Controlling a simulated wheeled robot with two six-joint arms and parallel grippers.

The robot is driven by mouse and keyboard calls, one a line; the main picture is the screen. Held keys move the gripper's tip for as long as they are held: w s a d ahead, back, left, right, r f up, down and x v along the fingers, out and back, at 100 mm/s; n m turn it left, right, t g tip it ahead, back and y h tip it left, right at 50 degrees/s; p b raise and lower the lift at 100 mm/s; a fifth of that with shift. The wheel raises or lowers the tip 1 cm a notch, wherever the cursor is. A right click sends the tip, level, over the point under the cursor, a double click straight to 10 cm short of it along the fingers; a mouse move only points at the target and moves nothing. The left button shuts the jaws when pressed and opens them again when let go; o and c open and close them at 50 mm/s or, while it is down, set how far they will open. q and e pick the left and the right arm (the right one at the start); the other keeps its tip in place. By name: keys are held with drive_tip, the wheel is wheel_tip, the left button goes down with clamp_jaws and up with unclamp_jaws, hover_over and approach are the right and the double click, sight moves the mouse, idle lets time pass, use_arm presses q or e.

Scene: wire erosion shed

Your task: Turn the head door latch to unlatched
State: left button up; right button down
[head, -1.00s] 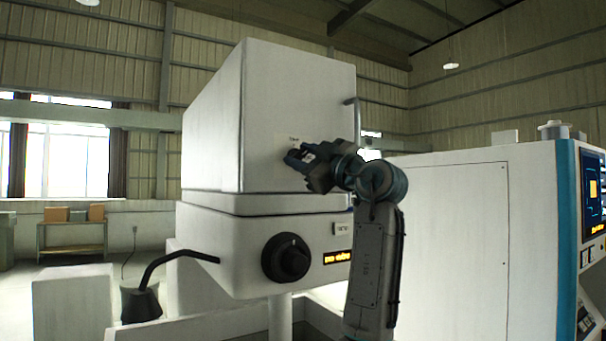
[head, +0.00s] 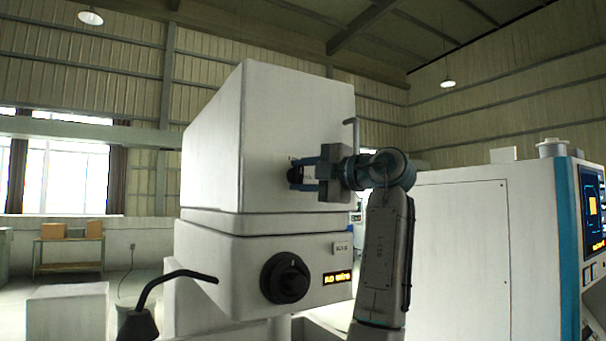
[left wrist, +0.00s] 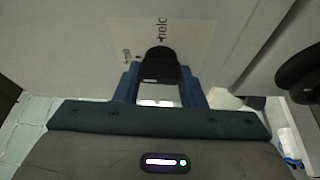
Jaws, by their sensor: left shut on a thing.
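The head door (head: 300,110) is the pale front face of the white machine head, and it looks closed. The latch is a small black knob (head: 295,172) low on this face, partly hidden by my fingers. In the left wrist view the black latch (left wrist: 160,65) sits between my two blue fingers, on a pale label plate with small writing. My left gripper (head: 299,174) is shut on the latch, one finger above and one below it in the head view. The latch's exact angle is hard to read. My right gripper is not in view.
A bent grey handle (head: 350,133) stands out at the door's right edge. A big black dial (head: 285,277) and a lit amber display (head: 337,277) are below the door. A large white cabinet (head: 460,250) stands to the right, close to my left arm.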

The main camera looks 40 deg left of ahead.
use_arm(q)
drive_tip(key=shift+n, duration=0.5)
drive_tip(key=o, duration=0.9)
drive_tip(key=shift+o, duration=0.4)
drive_tip(key=shift+d, duration=0.1)
drive_tip(key=shift+d+f, duration=0.1)
drive_tip(key=shift+d, duration=0.2)
drive_tip(key=w+d+b, duration=0.1)
drive_tip(key=d+b, duration=0.2)
drive_tip(key=d, duration=0.7)
